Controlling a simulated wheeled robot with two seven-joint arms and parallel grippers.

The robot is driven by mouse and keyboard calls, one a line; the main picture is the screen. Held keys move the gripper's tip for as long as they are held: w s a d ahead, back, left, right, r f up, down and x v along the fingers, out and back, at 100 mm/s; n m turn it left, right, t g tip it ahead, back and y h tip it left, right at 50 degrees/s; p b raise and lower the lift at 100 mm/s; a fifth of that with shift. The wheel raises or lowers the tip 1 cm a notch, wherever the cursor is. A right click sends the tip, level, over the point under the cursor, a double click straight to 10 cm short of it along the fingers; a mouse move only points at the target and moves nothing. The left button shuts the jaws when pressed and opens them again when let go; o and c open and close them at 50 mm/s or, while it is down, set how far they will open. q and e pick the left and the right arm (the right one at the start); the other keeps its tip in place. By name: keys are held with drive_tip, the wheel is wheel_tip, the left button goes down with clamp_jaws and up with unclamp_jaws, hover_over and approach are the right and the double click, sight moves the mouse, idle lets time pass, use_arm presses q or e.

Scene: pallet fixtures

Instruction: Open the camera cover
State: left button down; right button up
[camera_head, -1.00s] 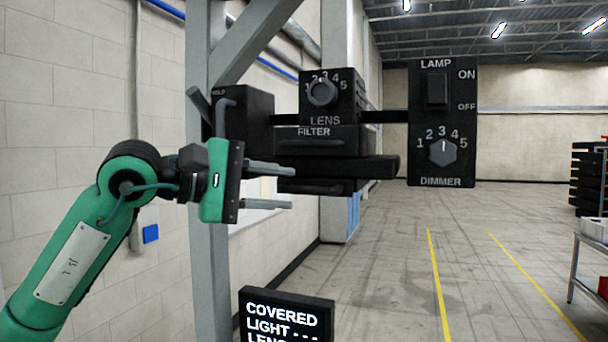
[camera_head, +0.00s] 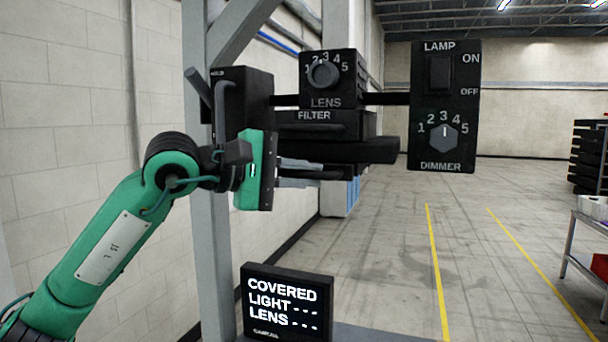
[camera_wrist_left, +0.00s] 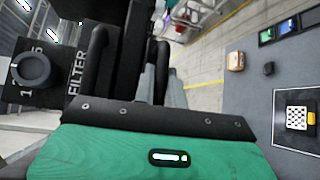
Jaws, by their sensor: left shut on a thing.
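The camera unit (camera_head: 325,122) is a black box with a LENS dial and a FILTER label, mounted on a grey post. A long black slab juts right beneath it, and a dark bar, which I take for the camera cover's handle (camera_head: 328,174), lies low under it. My left gripper (camera_head: 302,173) reaches in from the left and is shut on that bar. In the left wrist view a black bar (camera_wrist_left: 161,70) lies by the grey fingertips. The fingers' contact is partly hidden. The display (camera_head: 286,301) reads COVERED, with dashes for LIGHT and LENS. My right gripper is out of view.
A lamp panel (camera_head: 443,105) with a switch and DIMMER knob hangs right of the unit. The grey post (camera_head: 203,250) stands behind my left arm. In the left wrist view a grey table (camera_wrist_left: 250,95) holds small items. Open floor lies to the right.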

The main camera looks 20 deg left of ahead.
use_arm(q)
drive_tip(key=shift+s+f+b, duration=0.15)
drive_tip(key=shift+s+b, duration=0.2)
drive_tip(key=s+b, duration=0.5)
drive_tip(key=s, duration=0.7)
drive_tip(key=shift+a, duration=0.2)
drive_tip(key=c, duration=1.5)
unclamp_jaws()
drive_tip(key=shift+o, duration=0.2)
